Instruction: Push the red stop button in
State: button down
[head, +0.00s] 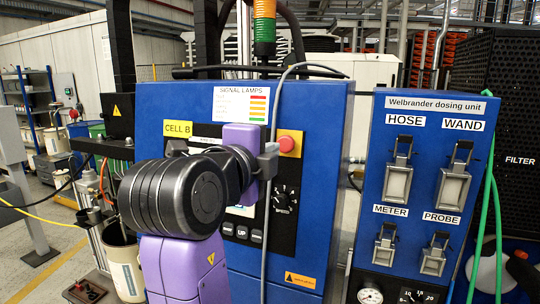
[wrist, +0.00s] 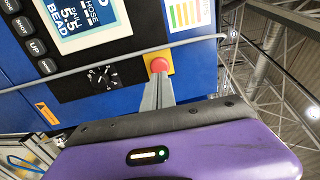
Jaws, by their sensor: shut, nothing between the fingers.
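The red stop button (head: 287,144) is a round knob on a yellow-orange plate on the blue panel, right of the signal lamps label. It also shows in the wrist view (wrist: 160,64), on its yellow plate at the upper middle. My gripper (wrist: 160,82) is shut and empty, its grey fingers pointing at the button. Their tips overlap the lower edge of the button and plate in the wrist view. In the head view my gripper (head: 272,152) is just left of the button. I cannot tell whether the tips touch it.
A grey cable (head: 269,205) hangs down the panel beside my gripper and also crosses the wrist view (wrist: 205,39). A speed dial (head: 283,198) sits below the button. The blue dosing unit (head: 418,157) with latches stands at right. A signal tower (head: 264,25) rises above.

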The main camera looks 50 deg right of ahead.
jog(key=f+b+v, duration=0.1)
jog(key=b+v, duration=0.1)
jog(key=v, duration=0.6)
jog(key=shift+s+a+r, duration=0.2)
jog(key=shift+a+r, duration=0.1)
jog(key=shift+r, duration=0.2)
